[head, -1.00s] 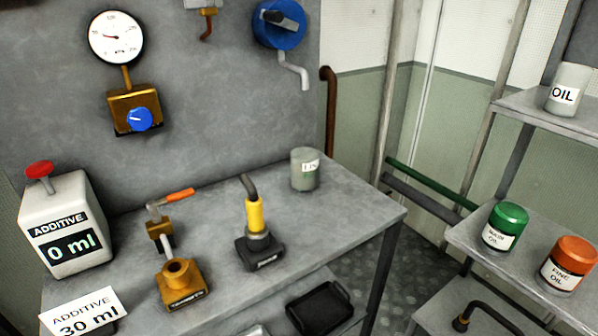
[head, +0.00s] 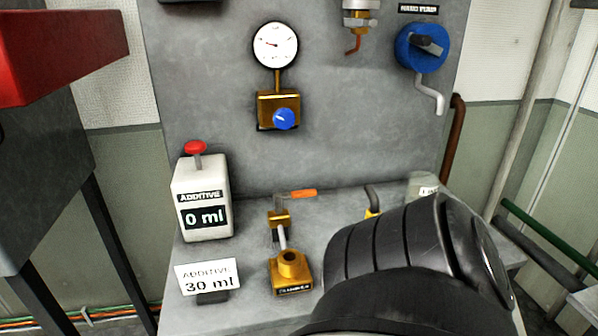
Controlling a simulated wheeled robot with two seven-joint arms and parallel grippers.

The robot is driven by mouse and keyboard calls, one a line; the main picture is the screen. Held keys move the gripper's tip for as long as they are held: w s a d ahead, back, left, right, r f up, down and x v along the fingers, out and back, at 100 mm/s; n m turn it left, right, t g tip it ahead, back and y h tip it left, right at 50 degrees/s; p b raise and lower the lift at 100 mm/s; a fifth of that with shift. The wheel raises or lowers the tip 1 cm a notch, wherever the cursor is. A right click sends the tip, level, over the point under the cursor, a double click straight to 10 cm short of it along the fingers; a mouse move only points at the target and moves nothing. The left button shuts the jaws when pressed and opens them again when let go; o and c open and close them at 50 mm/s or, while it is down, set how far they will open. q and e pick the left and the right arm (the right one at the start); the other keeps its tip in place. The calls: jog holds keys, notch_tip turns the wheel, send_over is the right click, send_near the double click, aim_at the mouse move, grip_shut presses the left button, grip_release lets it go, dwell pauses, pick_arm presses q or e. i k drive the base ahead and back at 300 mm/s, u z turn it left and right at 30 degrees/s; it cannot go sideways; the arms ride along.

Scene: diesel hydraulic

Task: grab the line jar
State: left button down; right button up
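The line jar (head: 419,184) is a small pale grey-green jar with a white label, at the back right of the grey bench. Only its upper part shows, and its label is partly cut off. A large black link of my arm fills the lower right of the head view and hides the jar's lower part. I cannot tell how far that link is from the jar. Neither gripper's fingers are in view.
On the grey bench (head: 235,262) stand a white additive dispenser (head: 205,215), a 30 ml sign (head: 208,278) and a brass fitting (head: 290,270). A yellow-necked tool (head: 372,212) is mostly hidden. A gauge (head: 276,45) and blue crank wheel (head: 421,48) are on the wall panel.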

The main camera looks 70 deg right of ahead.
aim_at(421, 194)
jog(key=u, duration=0.5)
jog(key=k, duration=1)
jog(key=z, duration=1.75)
